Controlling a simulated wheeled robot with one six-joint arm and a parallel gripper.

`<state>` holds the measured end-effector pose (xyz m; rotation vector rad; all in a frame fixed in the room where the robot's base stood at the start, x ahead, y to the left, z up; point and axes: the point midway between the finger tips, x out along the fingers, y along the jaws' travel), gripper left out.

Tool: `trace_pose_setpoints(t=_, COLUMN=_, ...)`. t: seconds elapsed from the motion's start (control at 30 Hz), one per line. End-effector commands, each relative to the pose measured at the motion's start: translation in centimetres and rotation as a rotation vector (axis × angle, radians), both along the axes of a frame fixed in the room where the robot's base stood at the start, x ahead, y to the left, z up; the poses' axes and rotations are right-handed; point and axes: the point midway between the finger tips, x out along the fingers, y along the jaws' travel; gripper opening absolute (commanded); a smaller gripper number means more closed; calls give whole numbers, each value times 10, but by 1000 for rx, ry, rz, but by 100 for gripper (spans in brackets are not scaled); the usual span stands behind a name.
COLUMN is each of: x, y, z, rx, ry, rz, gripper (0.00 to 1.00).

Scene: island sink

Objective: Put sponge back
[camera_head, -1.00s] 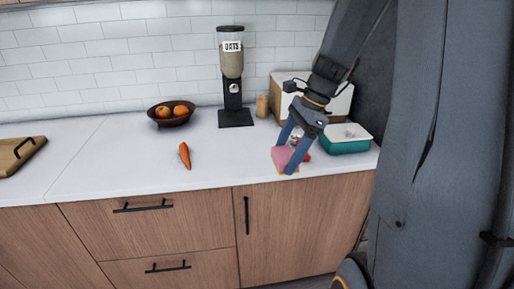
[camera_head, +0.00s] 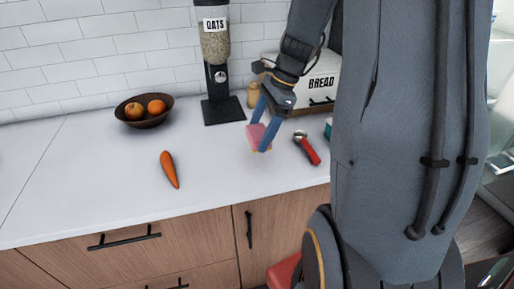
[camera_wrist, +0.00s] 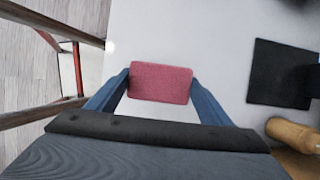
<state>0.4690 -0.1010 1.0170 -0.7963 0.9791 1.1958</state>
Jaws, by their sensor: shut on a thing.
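A pink sponge (camera_head: 254,135) with a yellowish underside is held between the blue fingers of my gripper (camera_head: 262,128), over the counter near the bread box. In the wrist view the sponge (camera_wrist: 160,82) sits between both fingertips of my gripper (camera_wrist: 160,88), touching them on its left and right sides. My gripper is shut on it. From these views it seems lifted off the white countertop (camera_head: 110,185), but the exact height is hard to tell.
A red-handled tool (camera_head: 307,149) lies right of the gripper. A bread box (camera_head: 312,85), an oats dispenser (camera_head: 215,60), a fruit bowl (camera_head: 144,112) and a carrot (camera_head: 169,168) stand or lie on the counter. The counter's front left is clear.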

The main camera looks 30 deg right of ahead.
Motion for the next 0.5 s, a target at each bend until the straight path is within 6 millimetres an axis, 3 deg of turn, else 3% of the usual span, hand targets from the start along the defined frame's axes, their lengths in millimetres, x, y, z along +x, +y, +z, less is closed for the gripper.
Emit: trace_pose_setpoints(t=0.5, x=0, y=2, z=-60, rx=0, ry=2, rz=4, gripper=52)
